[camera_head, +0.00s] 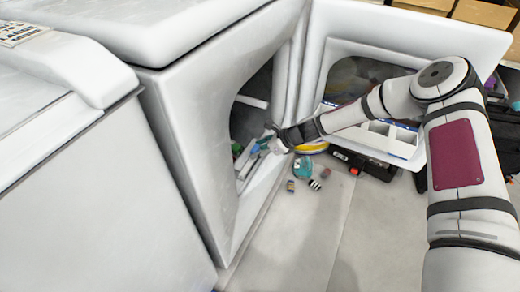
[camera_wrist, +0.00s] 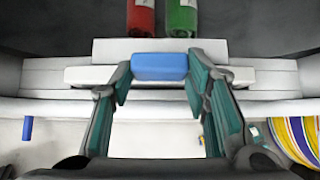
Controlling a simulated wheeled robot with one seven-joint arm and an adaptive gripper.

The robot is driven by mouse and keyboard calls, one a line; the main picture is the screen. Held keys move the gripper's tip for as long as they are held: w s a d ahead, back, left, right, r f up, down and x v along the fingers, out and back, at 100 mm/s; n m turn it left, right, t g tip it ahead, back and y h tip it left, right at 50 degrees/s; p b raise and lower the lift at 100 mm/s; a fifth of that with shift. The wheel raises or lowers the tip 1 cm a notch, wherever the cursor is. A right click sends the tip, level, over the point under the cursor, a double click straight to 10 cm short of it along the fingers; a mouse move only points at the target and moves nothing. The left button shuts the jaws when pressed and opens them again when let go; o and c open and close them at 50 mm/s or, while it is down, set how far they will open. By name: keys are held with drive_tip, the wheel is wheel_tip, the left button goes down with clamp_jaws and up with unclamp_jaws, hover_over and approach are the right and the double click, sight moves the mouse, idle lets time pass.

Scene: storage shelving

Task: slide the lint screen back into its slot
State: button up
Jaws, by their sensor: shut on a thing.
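The lint screen shows by its blue grip (camera_wrist: 160,67), between my fingers in the wrist view. A wide white piece lies behind and beside the grip along the opening's lower edge; I cannot tell which part of it is screen and which is slot. My gripper (camera_wrist: 159,78), with teal finger pads, is shut on the blue grip. In the head view my gripper (camera_head: 272,140) is at the lower lip of the white dryer's (camera_head: 205,110) open doorway. The slot itself is hidden by the gripper and the grip.
A red item (camera_wrist: 141,17) and a green item (camera_wrist: 182,17) lie inside the drum beyond the lip. The dryer door (camera_head: 455,35) stands open to the right. A white divided tray (camera_head: 400,146), a black case (camera_head: 378,170), a teal item (camera_head: 303,168) and small cylinders (camera_head: 314,185) are on the floor.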

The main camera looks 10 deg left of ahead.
drive_tip(key=shift+f+b, duration=0.65)
drive_tip(key=shift+f, duration=0.45)
drive_tip(key=o, duration=1.3)
drive_tip(key=v, duration=1.2)
